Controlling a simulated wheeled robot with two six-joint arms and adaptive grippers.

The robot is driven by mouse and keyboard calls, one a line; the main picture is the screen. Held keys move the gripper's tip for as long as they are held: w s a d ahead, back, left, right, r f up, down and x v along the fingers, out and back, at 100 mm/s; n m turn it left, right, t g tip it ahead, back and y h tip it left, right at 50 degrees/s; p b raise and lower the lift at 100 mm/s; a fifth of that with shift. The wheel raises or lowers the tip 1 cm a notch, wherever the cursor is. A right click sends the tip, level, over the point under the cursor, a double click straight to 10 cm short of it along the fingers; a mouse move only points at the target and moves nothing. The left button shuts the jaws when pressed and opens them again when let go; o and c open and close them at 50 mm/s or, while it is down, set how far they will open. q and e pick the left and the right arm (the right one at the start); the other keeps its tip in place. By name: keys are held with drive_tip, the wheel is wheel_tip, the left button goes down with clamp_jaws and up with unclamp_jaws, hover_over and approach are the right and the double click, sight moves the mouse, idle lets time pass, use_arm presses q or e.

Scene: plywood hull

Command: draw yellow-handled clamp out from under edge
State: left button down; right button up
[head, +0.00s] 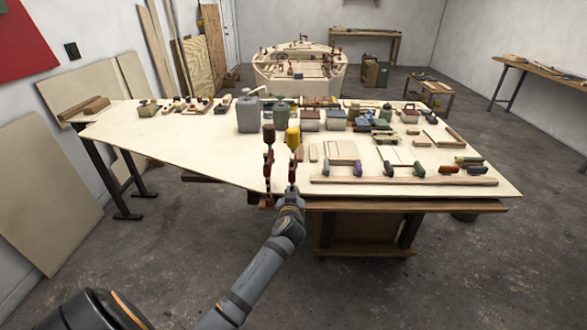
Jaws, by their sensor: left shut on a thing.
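The yellow-handled clamp (293,138) stands upright at the front edge of the plywood panel (190,148), its yellow handle up and its red lower part at the edge. My left gripper (291,196) comes up from below and is shut on the lower part of this clamp, just in front of the edge. The fingers are small here and partly merge with the clamp. A second clamp with a dark red handle (268,135) stands upright close to its left. How far the yellow-handled clamp's jaw reaches under the edge is hidden. My right gripper is not in view.
A long wooden strip (405,181) lies along the front edge to the right. Grey canisters (248,114), wood blocks and several tools crowd the panel behind the clamps. The panel's left part is mostly bare. The floor in front is clear.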

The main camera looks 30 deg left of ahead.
use_arm(q)
drive_tip(key=shift+v, duration=1.15)
drive_tip(key=shift+f, duration=0.2)
drive_tip(key=shift+f+v, duration=0.15)
drive_tip(key=shift+v, duration=0.65)
drive_tip(key=shift+f+v, duration=0.2)
drive_tip(key=shift+v, duration=0.65)
drive_tip(key=shift+f+v, duration=0.15)
drive_tip(key=shift+v, duration=0.65)
drive_tip(key=shift+s+d, duration=0.1)
wheel_tip(320, 180, up, 17)
drive_tip(key=p, duration=1.4)
